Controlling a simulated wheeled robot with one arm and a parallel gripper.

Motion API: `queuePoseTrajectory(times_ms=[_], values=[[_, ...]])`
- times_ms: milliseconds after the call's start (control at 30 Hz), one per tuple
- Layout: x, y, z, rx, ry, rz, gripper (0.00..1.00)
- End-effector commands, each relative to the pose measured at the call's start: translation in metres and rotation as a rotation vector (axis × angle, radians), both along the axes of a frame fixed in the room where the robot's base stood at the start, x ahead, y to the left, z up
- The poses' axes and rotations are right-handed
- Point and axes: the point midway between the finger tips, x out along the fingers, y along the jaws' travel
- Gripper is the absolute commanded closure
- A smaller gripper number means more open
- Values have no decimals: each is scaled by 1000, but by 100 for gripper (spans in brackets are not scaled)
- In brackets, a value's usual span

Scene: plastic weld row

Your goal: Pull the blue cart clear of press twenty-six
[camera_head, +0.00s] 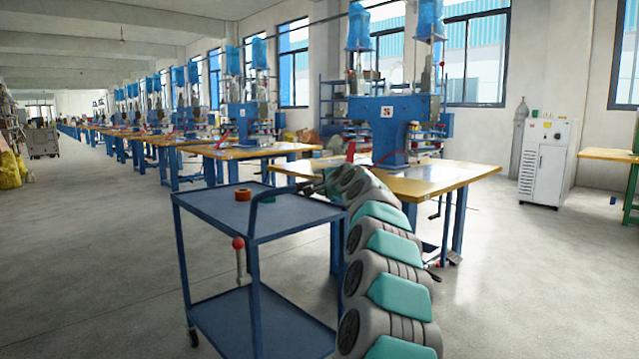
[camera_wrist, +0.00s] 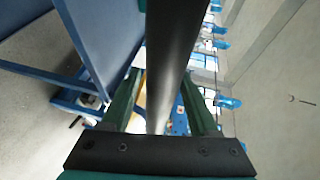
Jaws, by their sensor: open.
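The blue two-shelf cart (camera_head: 222,217) stands on the floor at the front left corner of the nearest press table (camera_head: 445,178). A blue cart panel (camera_wrist: 100,35) shows at left.
More press tables (camera_head: 250,149) recede leftward. The floor at left (camera_head: 90,240) is open. A white cabinet (camera_head: 544,162) stands at right.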

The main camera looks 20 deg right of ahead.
Motion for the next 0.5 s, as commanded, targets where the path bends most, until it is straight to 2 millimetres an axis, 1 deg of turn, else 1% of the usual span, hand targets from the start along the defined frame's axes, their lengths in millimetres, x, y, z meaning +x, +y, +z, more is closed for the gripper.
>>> queuePoseTrajectory(times_ms=[367,500], values=[[3,0,-1,0,1,1,39],[3,0,-1,0,0,0,54]])
